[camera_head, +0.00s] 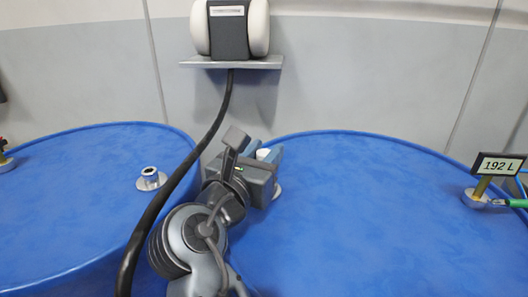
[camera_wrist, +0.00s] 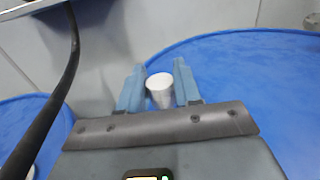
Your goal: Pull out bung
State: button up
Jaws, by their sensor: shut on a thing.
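The bung (camera_wrist: 159,84) is a white, tapered plug with a round, flat top, seen between my fingers in the wrist view. Its white top (camera_head: 263,154) also shows in the head view. My gripper (camera_wrist: 160,88) is shut on the bung, one blue-grey finger on each side. I cannot tell whether the bung touches the fitting.
A left blue drum (camera_head: 75,205) has an open metal fitting (camera_head: 151,180) on its lid. A thick black hose (camera_head: 165,187) hangs from a wall unit (camera_head: 229,28) left of my arm. A "192 L" display (camera_head: 499,166) stands at the right drum's far right.

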jog(key=shift+r+p, duration=0.7)
jog(key=shift+p, duration=0.05)
jog(key=shift+r+p, duration=0.7)
jog(key=shift+p, duration=0.2)
